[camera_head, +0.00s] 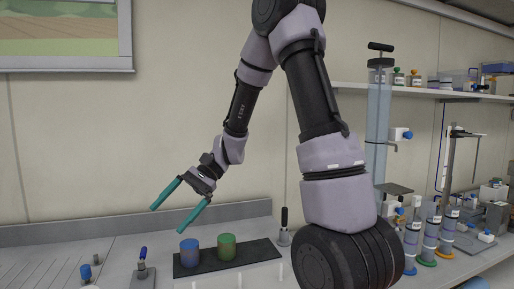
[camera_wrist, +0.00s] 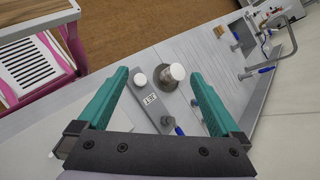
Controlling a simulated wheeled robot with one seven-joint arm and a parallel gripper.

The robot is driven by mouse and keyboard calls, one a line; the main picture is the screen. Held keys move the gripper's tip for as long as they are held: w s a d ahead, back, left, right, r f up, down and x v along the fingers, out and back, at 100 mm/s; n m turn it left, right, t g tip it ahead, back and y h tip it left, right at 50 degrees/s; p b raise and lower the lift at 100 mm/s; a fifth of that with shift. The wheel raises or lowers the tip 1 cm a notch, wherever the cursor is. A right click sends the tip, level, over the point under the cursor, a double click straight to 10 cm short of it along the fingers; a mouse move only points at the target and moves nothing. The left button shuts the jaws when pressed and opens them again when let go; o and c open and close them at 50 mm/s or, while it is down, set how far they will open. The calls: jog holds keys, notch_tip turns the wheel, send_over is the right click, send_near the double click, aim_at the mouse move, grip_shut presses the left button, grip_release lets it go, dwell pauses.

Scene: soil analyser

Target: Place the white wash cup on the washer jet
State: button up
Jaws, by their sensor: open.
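My gripper (camera_head: 167,218) is open and empty, with its two teal fingers spread above the bench. In the wrist view, the space between the fingertips (camera_wrist: 159,75) frames a pale cylinder with a white top (camera_wrist: 175,73) on a dark round base. Beside it, a small white round piece (camera_wrist: 140,79) sits at the end of a grey plate (camera_wrist: 152,99) with a lettered label that seems to read JET. Either white-topped piece may be the white wash cup; I cannot tell which. The fingers appear above both and touch neither. Neither piece is clear in the head view.
A blue cup (camera_head: 189,252) and a green cup (camera_head: 227,247) stand on a black mat (camera_head: 258,252). A blue-handled piece (camera_head: 143,266) stands left of it. Labelled cylinders (camera_head: 431,240) and other apparatus crowd the right. A pink-framed rack (camera_wrist: 40,60) is beyond the bench edge.

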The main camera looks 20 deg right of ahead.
jog(key=s+d+r+n+t+h, duration=0.1)
jog(key=s+d+r+t+h, duration=0.3)
jog(key=d+r, duration=0.4)
jog(key=s+d+r+n+t+h, duration=0.1)
jog(key=s+d+r+t+h, duration=0.3)
jog(key=d+r+t, duration=0.3)
jog(key=d+r, duration=0.1)
jog(key=d, duration=0.2)
jog(key=shift+s+d+n, duration=0.35)
jog(key=shift+d+n, duration=0.05)
jog(key=shift+r, duration=0.1)
